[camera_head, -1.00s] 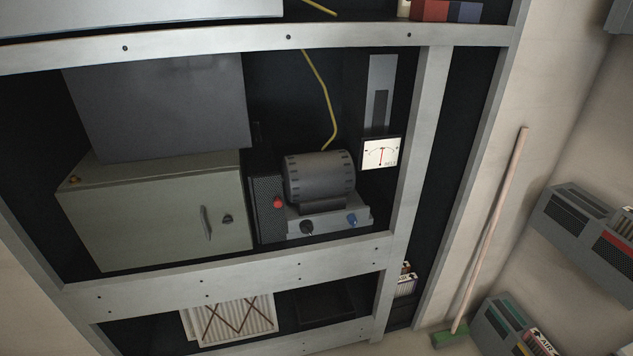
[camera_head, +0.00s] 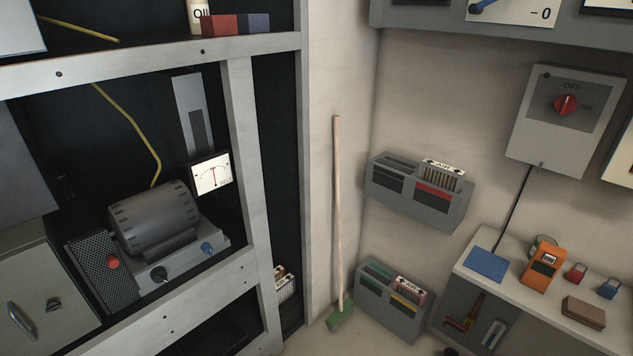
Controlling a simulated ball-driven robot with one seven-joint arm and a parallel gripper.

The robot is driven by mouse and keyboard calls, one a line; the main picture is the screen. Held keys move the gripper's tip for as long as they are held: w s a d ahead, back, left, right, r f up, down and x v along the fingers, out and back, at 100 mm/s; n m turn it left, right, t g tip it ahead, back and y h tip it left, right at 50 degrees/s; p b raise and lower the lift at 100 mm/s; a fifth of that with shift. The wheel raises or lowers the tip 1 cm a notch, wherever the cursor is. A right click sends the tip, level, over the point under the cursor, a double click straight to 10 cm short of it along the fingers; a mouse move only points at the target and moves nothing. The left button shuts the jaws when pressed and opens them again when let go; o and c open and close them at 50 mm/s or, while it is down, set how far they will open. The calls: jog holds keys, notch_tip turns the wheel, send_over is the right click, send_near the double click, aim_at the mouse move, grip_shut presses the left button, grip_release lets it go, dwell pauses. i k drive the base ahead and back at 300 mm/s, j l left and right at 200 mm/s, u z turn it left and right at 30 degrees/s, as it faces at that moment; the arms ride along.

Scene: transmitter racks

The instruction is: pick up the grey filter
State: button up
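Several pleated filters are in view, and I cannot tell for sure which one is the grey filter. One pleated filter (camera_head: 440,176) with a white "AIR" label stands in the upper grey wall holder (camera_head: 410,200). Another "AIR" filter (camera_head: 409,290) with a reddish edge sits in the lower grey holder (camera_head: 385,312) near the floor. Pale pleated filters (camera_head: 285,284) stand low in the narrow right bay of the rack, partly hidden by its post. My gripper is not in view.
The rack (camera_head: 240,130) with a motor (camera_head: 155,220) fills the left. A green-headed broom (camera_head: 338,215) leans in the corner. A shelf (camera_head: 470,258) with an orange meter (camera_head: 540,268) and small items is at right, below a switch box (camera_head: 562,125). Some floor shows below.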

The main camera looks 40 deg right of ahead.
aim_at(442, 175)
jog(key=z, duration=1.45)
jog(key=i+j+u, duration=0.1)
jog(key=i, duration=0.15)
